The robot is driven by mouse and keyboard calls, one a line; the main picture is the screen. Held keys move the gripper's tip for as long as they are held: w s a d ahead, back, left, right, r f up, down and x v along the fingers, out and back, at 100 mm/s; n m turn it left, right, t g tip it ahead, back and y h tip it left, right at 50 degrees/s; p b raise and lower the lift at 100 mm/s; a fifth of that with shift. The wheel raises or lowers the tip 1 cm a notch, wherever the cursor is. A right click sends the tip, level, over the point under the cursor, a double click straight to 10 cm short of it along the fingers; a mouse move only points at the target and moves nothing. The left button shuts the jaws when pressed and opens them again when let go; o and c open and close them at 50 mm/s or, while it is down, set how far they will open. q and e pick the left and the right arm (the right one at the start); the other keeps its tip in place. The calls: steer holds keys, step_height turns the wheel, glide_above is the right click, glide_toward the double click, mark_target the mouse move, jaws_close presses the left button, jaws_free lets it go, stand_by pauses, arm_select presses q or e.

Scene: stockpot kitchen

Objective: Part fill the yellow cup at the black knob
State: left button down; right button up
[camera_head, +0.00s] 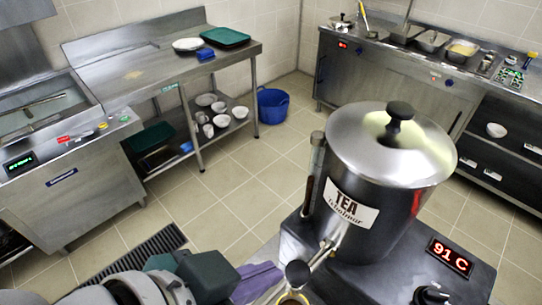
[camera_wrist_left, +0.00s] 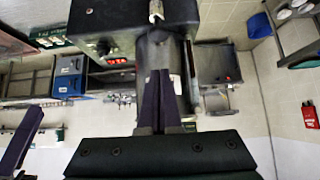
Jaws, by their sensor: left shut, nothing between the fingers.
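The tea urn (camera_head: 385,160) stands on a dark base, its tap pointing toward me. A round black knob (camera_head: 297,272) tops the tap. Just below it, the yellowish rim of a cup (camera_head: 292,298) shows at the bottom edge; the rest of the cup is cut off, so its fill cannot be seen. My left gripper (camera_head: 262,280) has purple fingers, shut and empty, left of the knob and apart from it in the picture. The shut fingers also show in the left wrist view (camera_wrist_left: 161,88). A purple finger at that view's left edge looks like my right gripper (camera_wrist_left: 18,145).
The base carries a red 91 C display (camera_head: 450,256) and a black dial (camera_head: 430,296). A steel counter with a green tray (camera_head: 225,37) stands back left, with crockery on its shelf. A blue tub (camera_head: 273,105) sits on the floor. Open tiled floor lies between.

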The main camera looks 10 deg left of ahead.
arm_select(q)
steer(key=shift+v, duration=1.15)
steer(key=s+a+r+n+g+y, duration=0.1)
steer(key=s+a+n+g+y, duration=0.2)
steer(key=a, duration=0.4)
steer(key=s+a+r+n+g+y, duration=0.1)
steer(key=s+a+n+y, duration=0.1)
steer(key=s+a, duration=0.4)
step_height(320, 180, up, 14)
steer(key=w+p, duration=0.1)
steer(key=p, duration=1.3)
steer(key=shift+w+r, duration=0.25)
steer(key=shift+a+f, duration=0.1)
steer(key=shift+a, duration=0.05)
